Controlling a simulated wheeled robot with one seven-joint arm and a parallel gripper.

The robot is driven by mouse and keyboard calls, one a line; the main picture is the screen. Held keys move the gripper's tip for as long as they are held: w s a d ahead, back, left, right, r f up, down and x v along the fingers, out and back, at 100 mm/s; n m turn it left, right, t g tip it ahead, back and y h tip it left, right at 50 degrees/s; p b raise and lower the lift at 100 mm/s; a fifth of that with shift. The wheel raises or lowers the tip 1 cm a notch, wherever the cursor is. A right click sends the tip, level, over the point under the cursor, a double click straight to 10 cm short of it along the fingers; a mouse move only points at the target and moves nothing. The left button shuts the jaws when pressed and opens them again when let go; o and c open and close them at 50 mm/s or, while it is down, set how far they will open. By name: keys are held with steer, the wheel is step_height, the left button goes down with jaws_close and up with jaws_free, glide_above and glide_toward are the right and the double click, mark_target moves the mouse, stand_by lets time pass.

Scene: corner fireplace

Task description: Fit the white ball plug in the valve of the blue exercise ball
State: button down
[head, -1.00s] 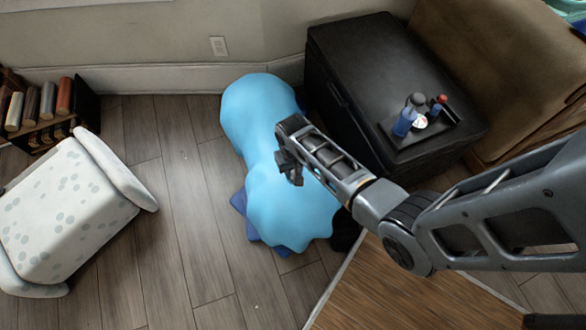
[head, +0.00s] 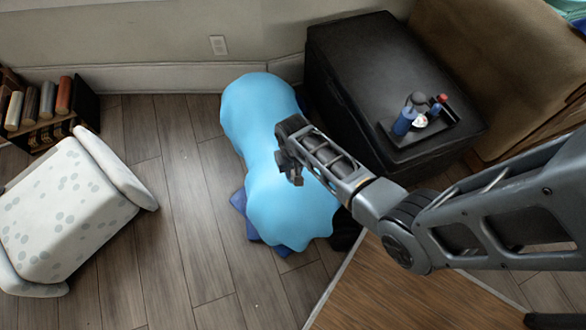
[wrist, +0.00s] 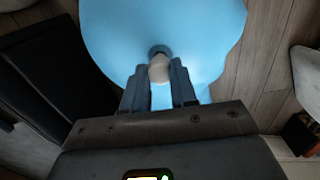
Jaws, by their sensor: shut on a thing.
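The blue exercise ball (head: 258,105) lies on the floor in the head view, with an uneven, sagging shape. It fills the upper middle of the wrist view (wrist: 120,35). The white ball plug (wrist: 159,72) is between my gripper's fingertips (wrist: 158,82) in the wrist view, and my gripper is shut on it. The valve (wrist: 159,50) shows as a dark ring just beyond the plug. The plug's far end overlaps the ring's near edge; I cannot tell whether it touches or enters. In the head view my gripper (head: 290,170) is over the ball's middle and hides the plug and valve.
A black chest (head: 360,60) stands right of the ball, bearing a dark tray (head: 440,128) with bottles. A dark blue mat (head: 240,202) lies under the ball. A spotted white stool (head: 65,215) and a small bookshelf (head: 60,120) are at left. Floor between stool and ball is clear.

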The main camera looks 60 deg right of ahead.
steer(key=shift+f+b, duration=0.9)
steer(key=shift+f, duration=0.35)
stand_by(0.5)
steer(key=c, duration=0.8)
jaws_free()
steer(key=shift+r, duration=0.15)
